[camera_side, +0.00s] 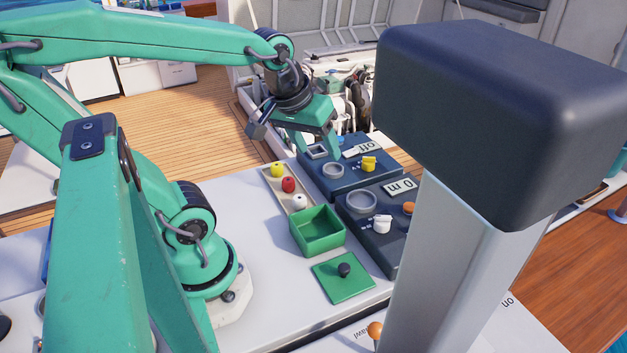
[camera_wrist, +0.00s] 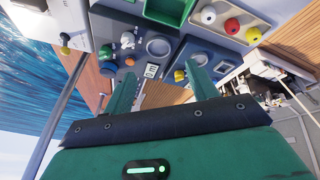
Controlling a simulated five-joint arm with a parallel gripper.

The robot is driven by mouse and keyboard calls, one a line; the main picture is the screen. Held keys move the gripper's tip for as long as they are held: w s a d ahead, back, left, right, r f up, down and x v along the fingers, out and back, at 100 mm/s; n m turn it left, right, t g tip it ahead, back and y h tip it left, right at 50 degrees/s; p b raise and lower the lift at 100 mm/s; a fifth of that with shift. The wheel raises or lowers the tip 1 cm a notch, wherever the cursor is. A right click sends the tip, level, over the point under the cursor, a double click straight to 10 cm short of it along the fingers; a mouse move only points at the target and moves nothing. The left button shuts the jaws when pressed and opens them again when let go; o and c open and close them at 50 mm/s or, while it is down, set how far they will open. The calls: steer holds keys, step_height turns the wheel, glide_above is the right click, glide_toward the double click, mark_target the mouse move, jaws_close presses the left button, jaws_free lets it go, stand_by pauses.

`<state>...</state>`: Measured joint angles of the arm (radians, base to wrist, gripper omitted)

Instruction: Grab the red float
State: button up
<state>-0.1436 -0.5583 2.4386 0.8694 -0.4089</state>
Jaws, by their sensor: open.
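The red float (camera_side: 288,185) lies in a shallow tray (camera_side: 296,205) between a yellow float (camera_side: 277,170) and a white float (camera_side: 299,202). In the wrist view the red float (camera_wrist: 232,26) shows at the upper right, with the white float (camera_wrist: 208,15) and the yellow float (camera_wrist: 253,35) on either side. My gripper (camera_side: 318,148) is open, above the far end of the dark panels and beyond the tray in the side view.
A green open box (camera_side: 318,232) stands beside the tray. A green lid (camera_side: 343,277) with a dark knob lies in front of it. Dark panels with rings, a yellow piece (camera_side: 369,164) and a white piece (camera_side: 382,223) sit to the right. A grey post blocks part of the side view.

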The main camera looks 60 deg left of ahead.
steer(key=w+a+f+n+g, duration=0.25)
steer(key=a+f+n, duration=0.25)
steer(key=a+n, duration=0.55)
steer(key=n+g, duration=0.2)
steer(key=n, duration=1.1)
glide_toward(288, 179)
steer(key=shift+d+f, duration=0.35)
steer(key=shift+f, duration=0.2)
steer(key=shift+s+a+f+n+h, duration=0.25)
steer(key=shift+a+f+n, duration=0.25)
steer(key=shift+n, duration=0.25)
steer(key=shift+f, duration=0.15)
steer(key=shift+f, duration=1.15)
steer(key=shift+f, duration=0.1)
steer(key=shift+w+f, duration=0.2)
steer(key=shift+f, duration=2.3)
